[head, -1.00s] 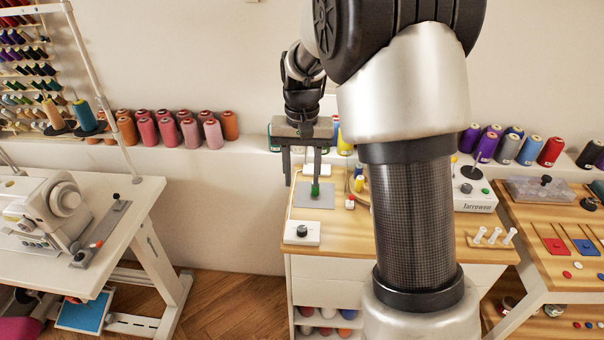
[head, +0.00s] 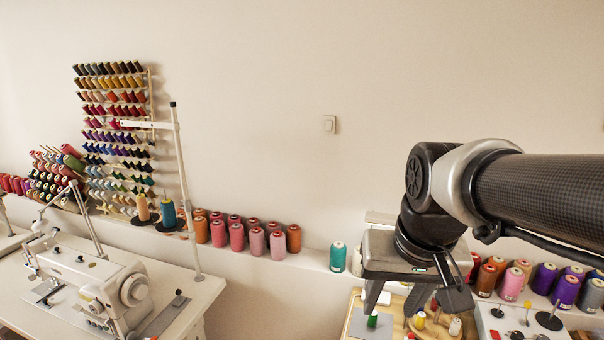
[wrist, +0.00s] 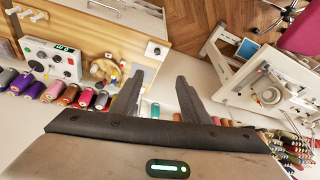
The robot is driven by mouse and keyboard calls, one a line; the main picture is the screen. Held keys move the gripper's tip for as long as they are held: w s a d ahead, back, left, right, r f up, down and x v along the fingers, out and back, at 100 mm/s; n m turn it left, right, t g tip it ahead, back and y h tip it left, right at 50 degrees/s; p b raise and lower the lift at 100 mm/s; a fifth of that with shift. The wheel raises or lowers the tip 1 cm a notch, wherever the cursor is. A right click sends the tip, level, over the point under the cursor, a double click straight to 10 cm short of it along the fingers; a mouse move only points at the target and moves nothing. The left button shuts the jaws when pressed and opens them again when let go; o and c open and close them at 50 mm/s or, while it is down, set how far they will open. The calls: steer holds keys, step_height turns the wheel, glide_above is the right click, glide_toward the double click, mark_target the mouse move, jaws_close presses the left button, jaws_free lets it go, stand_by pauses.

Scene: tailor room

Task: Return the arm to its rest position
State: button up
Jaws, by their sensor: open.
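My gripper (head: 393,304) is at the lower right of the head view, at the end of my raised dark arm. Its two grey fingers point down and stand apart with nothing between them. In the wrist view my gripper (wrist: 158,80) also shows two spread, empty fingers. A small green spool (head: 372,320) stands on a grey plate (head: 362,328) on the wooden-topped table, below the left finger in the picture. The gripper appears to be above the table and apart from it.
Thread cones (head: 237,237) line the wall ledge, with more to the right of my gripper. A white sewing machine (head: 125,290) stands on a table at left. A control box (wrist: 50,60) is at upper left in the wrist view.

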steer(key=s+r+n+t+p, duration=0.1)
steer(key=s+r, duration=0.1)
steer(key=s, duration=0.5)
steer(key=shift+s+r+t+p, duration=0.25)
steer(key=shift+s+t+p, duration=0.05)
steer(key=shift+t+p, duration=0.1)
stand_by(3.4)
